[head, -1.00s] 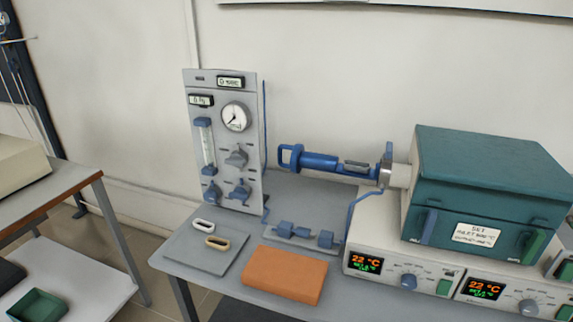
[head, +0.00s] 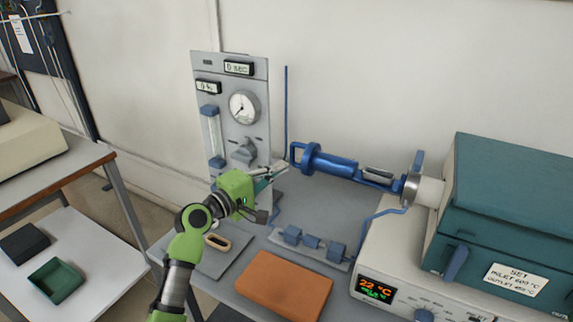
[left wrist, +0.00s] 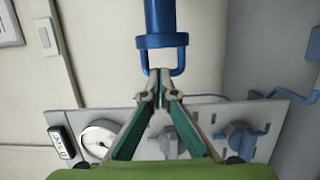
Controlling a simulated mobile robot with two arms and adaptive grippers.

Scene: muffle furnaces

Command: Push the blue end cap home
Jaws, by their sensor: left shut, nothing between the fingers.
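The blue end cap (head: 311,158) is a flange with a U-shaped handle at the left end of the blue tube (head: 337,167). In the left wrist view the cap (left wrist: 161,41) is at the top centre, its handle loop pointing toward me. My left gripper (head: 283,166) is shut and empty, its tips close to the handle from the left. In the left wrist view the tips (left wrist: 159,76) meet at the loop's end; I cannot tell whether they touch it. My right gripper is not in view.
The tube runs right to the teal furnace (head: 510,190). A grey gauge panel (head: 240,75) stands behind my left gripper. An orange block (head: 284,282) and a grey plate with blue fittings (head: 310,250) lie on the bench below.

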